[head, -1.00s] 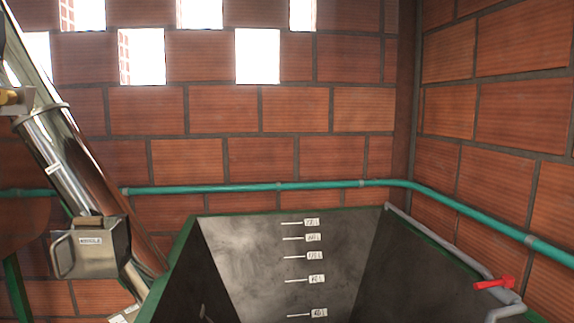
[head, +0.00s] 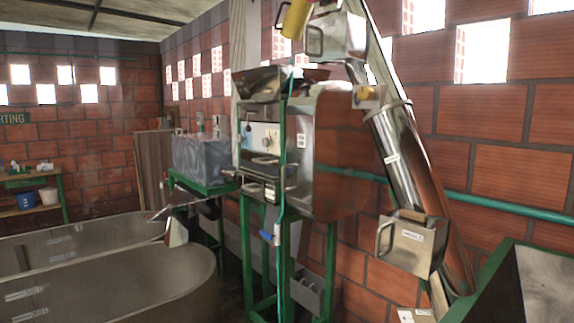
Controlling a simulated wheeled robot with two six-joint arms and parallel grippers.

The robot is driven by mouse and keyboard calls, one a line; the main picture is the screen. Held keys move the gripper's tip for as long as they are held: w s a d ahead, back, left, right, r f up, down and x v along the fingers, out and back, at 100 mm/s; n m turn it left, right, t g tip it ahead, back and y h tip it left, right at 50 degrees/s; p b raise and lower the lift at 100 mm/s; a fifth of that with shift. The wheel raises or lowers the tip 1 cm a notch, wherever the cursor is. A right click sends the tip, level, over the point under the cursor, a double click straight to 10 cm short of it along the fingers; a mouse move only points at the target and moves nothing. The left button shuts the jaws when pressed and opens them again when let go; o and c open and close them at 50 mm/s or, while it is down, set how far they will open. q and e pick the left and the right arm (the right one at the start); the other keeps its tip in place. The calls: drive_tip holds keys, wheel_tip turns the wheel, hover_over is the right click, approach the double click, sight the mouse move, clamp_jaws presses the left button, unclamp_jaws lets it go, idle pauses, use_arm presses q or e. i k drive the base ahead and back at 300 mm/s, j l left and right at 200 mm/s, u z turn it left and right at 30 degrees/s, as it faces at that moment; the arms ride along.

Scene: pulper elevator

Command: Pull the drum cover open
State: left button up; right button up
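The pulper machine stands on a green frame (head: 246,255) in the middle of the view. A shiny, rounded metal housing (head: 328,160) on its right side reflects the brick and looks like the drum cover; it appears closed against the machine. A box-like front with a pale panel (head: 262,137) and a bar handle sits to its left. A metal hopper (head: 262,84) is on top. Which handle belongs to the cover is too small to tell. Neither of my grippers can be made out in this view.
A slanted elevator tube (head: 402,160) with a handled metal box (head: 408,245) rises right of the machine. A green-rimmed tank (head: 492,270) is at the lower right. Large grey tanks (head: 150,285) fill the lower left. A teal pipe (head: 500,206) runs along the brick wall.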

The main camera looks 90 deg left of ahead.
sight(254, 164)
drive_tip(key=u, duration=3)
drive_tip(key=i+j+u, duration=0.55)
drive_tip(key=j+u, duration=0.15)
drive_tip(key=i+j, duration=0.15)
drive_tip(key=i, duration=0.25)
drive_tip(key=i+j+z, duration=0.1)
drive_tip(key=i, duration=0.25)
